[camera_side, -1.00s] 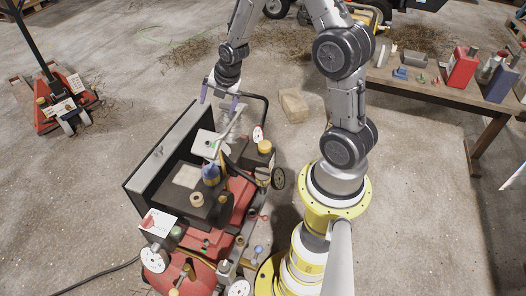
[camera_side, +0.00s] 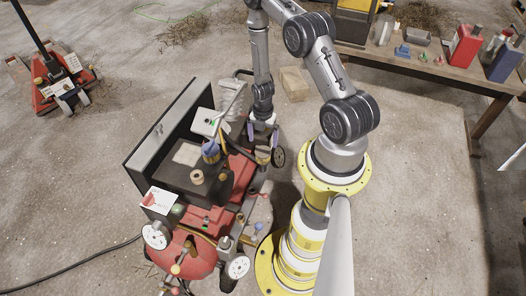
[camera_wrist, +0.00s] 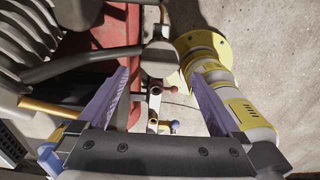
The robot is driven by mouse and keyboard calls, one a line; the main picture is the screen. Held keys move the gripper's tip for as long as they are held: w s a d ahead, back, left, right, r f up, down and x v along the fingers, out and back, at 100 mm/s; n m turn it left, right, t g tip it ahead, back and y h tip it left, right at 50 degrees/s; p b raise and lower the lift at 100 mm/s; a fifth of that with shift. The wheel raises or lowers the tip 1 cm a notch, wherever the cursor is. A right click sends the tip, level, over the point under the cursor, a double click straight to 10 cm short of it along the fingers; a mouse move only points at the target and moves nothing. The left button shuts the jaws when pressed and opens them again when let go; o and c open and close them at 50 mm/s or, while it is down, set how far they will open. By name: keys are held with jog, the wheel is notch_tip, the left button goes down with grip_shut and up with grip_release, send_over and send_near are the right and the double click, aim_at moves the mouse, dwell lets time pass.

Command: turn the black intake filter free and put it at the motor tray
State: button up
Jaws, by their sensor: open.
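My gripper (camera_side: 263,133) points down over the right rear part of the red machine, its purple fingers apart. A short dark cylinder (camera_side: 262,156) with a tan band stands just below the fingers; it may be the black intake filter, but the gripper partly covers this area. In the wrist view my gripper (camera_wrist: 155,95) is open, with nothing seen clamped between the fingers. A round dark grey cap (camera_wrist: 159,58) with a pipe running left from it shows beyond the fingertips. I cannot tell whether it is the filter. I cannot single out the motor tray.
A workbench (camera_side: 440,78) with bottles is at upper right.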

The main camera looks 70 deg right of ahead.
aim_at(263, 151)
notch_tip(263, 151, down, 9)
dwell(0.4)
jog(key=shift+c, duration=0.2)
grip_shut()
dwell(0.7)
